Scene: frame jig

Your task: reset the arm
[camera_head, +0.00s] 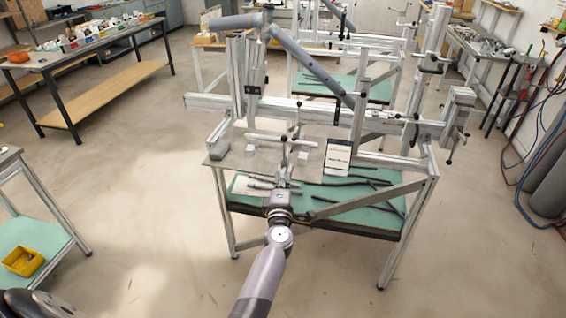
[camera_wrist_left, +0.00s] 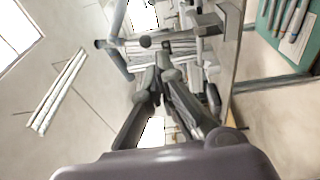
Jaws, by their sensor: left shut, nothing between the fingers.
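My left gripper (camera_head: 286,172) reaches forward from the bottom of the head view. It is shut and empty, just in front of the frame jig (camera_head: 310,107). In the left wrist view its dark fingers (camera_wrist_left: 163,78) point toward metal jig parts; I cannot tell whether they touch any. A grey-blue bicycle frame (camera_head: 305,62) is held up in the jig above and beyond the gripper. My right gripper is not in view.
The jig stand has a green lower shelf (camera_head: 350,213) with dark tubes. A workbench (camera_head: 80,62) with several bottles stands at the back left. A cart with a yellow bin (camera_head: 22,261) is at left. Hoses (camera_head: 540,160) hang at right. Floor between is clear.

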